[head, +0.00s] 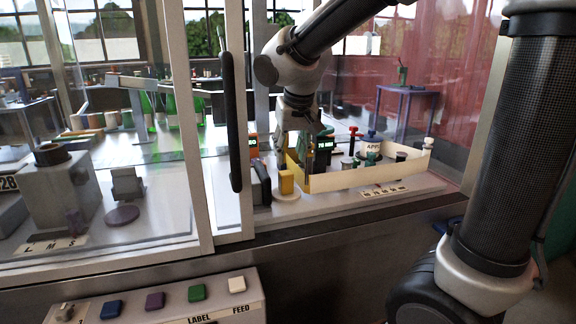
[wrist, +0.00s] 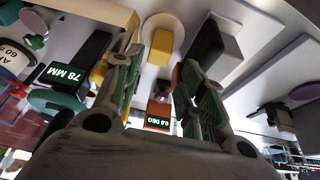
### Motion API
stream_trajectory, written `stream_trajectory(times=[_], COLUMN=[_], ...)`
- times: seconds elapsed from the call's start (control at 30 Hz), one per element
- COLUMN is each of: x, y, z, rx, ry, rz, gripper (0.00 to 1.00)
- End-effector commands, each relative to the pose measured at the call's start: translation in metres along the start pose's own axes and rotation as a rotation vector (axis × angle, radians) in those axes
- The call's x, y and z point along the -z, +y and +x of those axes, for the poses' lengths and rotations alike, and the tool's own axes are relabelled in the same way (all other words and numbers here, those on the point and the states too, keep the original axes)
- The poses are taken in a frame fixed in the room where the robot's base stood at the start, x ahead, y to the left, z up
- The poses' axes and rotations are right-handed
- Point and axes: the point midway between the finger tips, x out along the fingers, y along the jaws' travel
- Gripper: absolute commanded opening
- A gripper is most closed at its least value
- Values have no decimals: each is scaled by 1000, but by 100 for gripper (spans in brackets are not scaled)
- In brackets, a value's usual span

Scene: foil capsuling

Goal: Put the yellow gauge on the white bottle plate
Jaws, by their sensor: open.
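The yellow gauge (head: 286,183) is a small yellow block standing on a round white plate (head: 288,197) just outside the left end of a cream-walled tray. In the wrist view the yellow gauge (wrist: 161,47) stands on the pale plate (wrist: 174,25), ahead of the fingertips. My gripper (head: 296,150) hangs above and behind the gauge in the head view. In the wrist view my gripper (wrist: 155,66) has its fingers spread with nothing held between them, apart from the gauge. The plate carries no bottle that I can see.
A black block (head: 261,184) stands left of the gauge. An orange readout unit (wrist: 158,116) lies between the fingers' view, and a green 78 MM unit (wrist: 62,74) is left. The cream tray wall (head: 370,174) encloses several small items. A glass panel and black handle (head: 231,120) stand left.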

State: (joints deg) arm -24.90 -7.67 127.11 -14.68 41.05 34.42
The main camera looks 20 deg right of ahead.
Motion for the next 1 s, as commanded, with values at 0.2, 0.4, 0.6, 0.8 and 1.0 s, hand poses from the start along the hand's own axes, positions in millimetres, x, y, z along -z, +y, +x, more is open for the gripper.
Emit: stream_trajectory(times=[0.2, 0.4, 0.6, 0.8, 1.0], x=[0, -13, -89, -179, -210], y=[0, 21, 102, 144, 150], z=[-17, -28, -65, -83, -85], rx=[0, -3, -10, -1, 7], ry=[0, -1, -11, -16, -17], rz=[-1, 7, 25, 17, 5], gripper=[41, 41, 41, 41, 41])
